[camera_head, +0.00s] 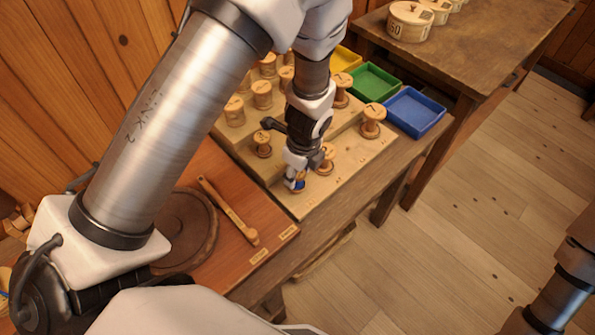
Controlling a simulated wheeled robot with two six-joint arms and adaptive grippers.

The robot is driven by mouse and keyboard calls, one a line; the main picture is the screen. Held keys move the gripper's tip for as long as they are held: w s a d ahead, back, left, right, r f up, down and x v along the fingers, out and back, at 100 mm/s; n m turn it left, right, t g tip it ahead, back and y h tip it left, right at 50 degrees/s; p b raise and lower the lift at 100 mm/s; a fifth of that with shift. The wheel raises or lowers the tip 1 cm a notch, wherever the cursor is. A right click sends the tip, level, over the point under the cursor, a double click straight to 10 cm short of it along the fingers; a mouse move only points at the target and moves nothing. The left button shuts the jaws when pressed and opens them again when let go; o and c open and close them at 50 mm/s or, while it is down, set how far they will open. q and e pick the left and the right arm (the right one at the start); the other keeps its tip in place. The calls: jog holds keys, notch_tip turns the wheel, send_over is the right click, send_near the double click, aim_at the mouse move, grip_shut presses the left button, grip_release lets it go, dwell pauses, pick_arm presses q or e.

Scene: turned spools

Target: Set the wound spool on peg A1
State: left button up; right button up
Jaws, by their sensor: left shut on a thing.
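The wound spool (298,186) shows as a small piece with blue winding, low between the fingers of my left gripper (295,178). The gripper points down, is shut on the spool, and hides much of it. The spool is over the front-left part of the stepped wooden peg board (306,206). I cannot tell whether it touches the board or is around a peg. The peg under it is hidden, and the label A1 cannot be read. Part of my right arm shows at the lower right; its gripper is out of view.
Several wooden spools stand on the board, including one at the right (372,120), one at the left (262,144) and one close beside my gripper (327,158). Blue (416,111), green and yellow trays lie behind. A wooden tool (229,211) and round brown disc (187,228) lie left.

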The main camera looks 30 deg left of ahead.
pick_arm(q)
jog(key=shift+p, duration=0.35)
dwell(0.7)
jog(key=shift+p, duration=0.3)
jog(key=shift+f+b, duration=0.45)
jog(key=shift+f, duration=0.15)
jog(key=o, duration=0.7)
jog(key=shift+r, duration=0.1)
